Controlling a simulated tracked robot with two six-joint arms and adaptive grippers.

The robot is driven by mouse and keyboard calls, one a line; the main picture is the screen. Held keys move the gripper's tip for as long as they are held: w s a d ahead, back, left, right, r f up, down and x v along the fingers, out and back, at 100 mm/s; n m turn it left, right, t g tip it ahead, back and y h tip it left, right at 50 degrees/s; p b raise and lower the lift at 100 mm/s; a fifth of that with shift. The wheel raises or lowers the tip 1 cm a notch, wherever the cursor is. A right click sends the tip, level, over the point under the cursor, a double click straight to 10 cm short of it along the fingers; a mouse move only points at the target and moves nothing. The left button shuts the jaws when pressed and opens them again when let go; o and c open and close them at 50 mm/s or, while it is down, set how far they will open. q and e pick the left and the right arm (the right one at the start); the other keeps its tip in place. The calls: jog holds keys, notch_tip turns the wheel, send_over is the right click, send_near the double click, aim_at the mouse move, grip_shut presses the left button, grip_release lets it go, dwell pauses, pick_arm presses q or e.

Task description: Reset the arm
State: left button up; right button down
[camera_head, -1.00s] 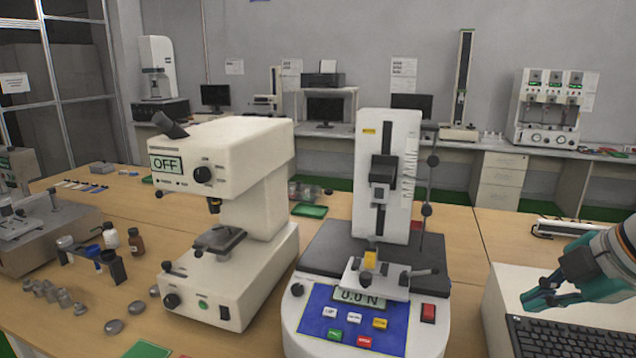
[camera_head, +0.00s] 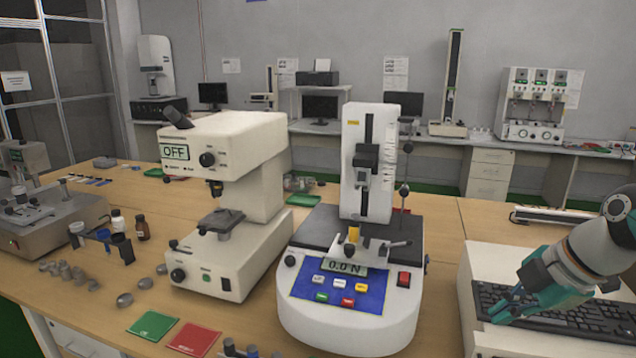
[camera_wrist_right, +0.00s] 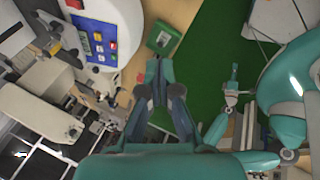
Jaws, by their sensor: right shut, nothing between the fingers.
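My right arm comes in from the right in the head view. Its teal gripper (camera_head: 503,308) is over the keyboard (camera_head: 560,318), shut and empty; whether it touches the keys I cannot tell. The right wrist view shows the same gripper (camera_wrist_right: 156,72) with its fingers together and nothing between them. The force tester (camera_head: 345,302), reading 0.0 N, stands to the left of the gripper, apart from it. My left gripper does not show in the head view.
A white microscope-like tester (camera_head: 262,163) reading OFF stands left of the force tester. Green (camera_head: 153,325) and red (camera_head: 194,339) pads lie at the table's front. Small metal parts and bottles sit at the left. Some bare table (camera_head: 440,232) shows between the force tester and keyboard.

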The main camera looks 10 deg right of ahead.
jog(key=s+a+f+m+g+y, duration=0.1)
jog(key=a+f+g, duration=0.45)
jog(key=f, duration=1.05)
jog(key=s+a+f+g+y, duration=0.15)
jog(key=a+f, duration=0.65)
jog(key=f, duration=0.8)
jog(key=s+a+f+m+p, duration=0.1)
jog(key=s+a+f+m, duration=0.45)
jog(key=s+f, duration=0.25)
jog(key=s+a+f+m, duration=0.4)
jog(key=s+f+m, duration=0.2)
jog(key=s+f, duration=0.2)
jog(key=w+m+t, duration=0.1)
jog(key=m, duration=0.1)
jog(key=w+m+t, duration=0.1)
jog(key=w+m, duration=0.1)
jog(key=w+m+h, duration=0.1)
jog(key=m, duration=0.1)
jog(key=shift+w+d+m+t, duration=0.25)
jog(key=shift+d+m+t, duration=0.05)
jog(key=shift+m+t, duration=0.1)
jog(key=shift+f, duration=0.1)
